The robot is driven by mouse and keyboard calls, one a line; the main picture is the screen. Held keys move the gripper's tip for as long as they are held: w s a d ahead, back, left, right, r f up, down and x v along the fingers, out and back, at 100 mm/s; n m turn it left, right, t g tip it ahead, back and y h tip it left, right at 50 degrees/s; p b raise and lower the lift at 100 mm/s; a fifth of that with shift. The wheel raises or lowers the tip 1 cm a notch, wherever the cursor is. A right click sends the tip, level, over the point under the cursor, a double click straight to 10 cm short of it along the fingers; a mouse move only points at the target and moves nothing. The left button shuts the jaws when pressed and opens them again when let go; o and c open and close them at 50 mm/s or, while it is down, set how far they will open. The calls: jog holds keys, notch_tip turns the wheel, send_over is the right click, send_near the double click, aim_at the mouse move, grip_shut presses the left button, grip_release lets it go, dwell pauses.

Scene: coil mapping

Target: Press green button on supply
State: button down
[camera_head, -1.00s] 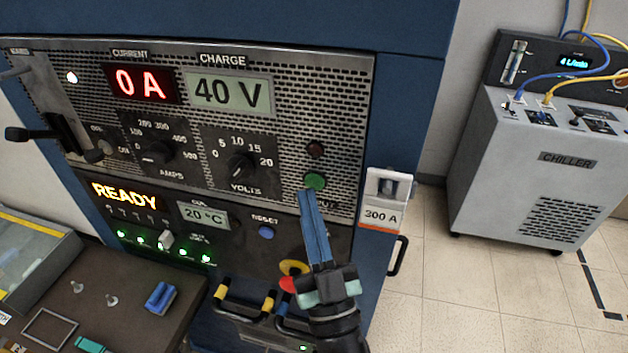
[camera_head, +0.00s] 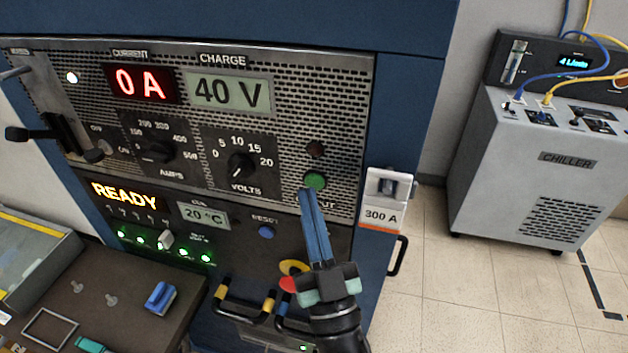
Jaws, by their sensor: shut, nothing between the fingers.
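The green button (camera_head: 315,180) is on the right side of the supply's panel (camera_head: 345,130), below a dark red button or lamp (camera_head: 316,149). My gripper (camera_head: 307,194) is shut and empty, with its blue fingers pointing up at the panel. The fingertips are just below and slightly left of the green button in the picture. I cannot tell whether they touch the panel. The fingers partly hide the label under the button. The displays read 0 A (camera_head: 139,84), 40 V (camera_head: 229,92) and READY (camera_head: 125,195).
A red emergency knob with a yellow ring (camera_head: 293,268) is left of my gripper. A blue reset button (camera_head: 266,231) is on the lower panel. A 300 A box (camera_head: 385,198) hangs at right. A chiller (camera_head: 560,170) stands further right, with open floor between.

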jog(key=shift+w+d, duration=0.1)
jog(key=shift+w, duration=0.2)
jog(key=shift+w+d, duration=0.15)
jog(key=shift+w, duration=0.2)
dwell(0.6)
jog(key=shift+s, duration=0.15)
jog(key=shift+s+a, duration=0.25)
jog(key=shift+s, duration=0.4)
jog(key=shift+s+a+p, duration=0.25)
jog(key=shift+s, duration=0.55)
jog(key=shift+s+a+p, duration=0.25)
jog(key=shift+s+a, duration=0.05)
jog(key=shift+s, duration=0.5)
jog(key=shift+s+a+p, duration=0.25)
jog(key=shift+s, duration=0.55)
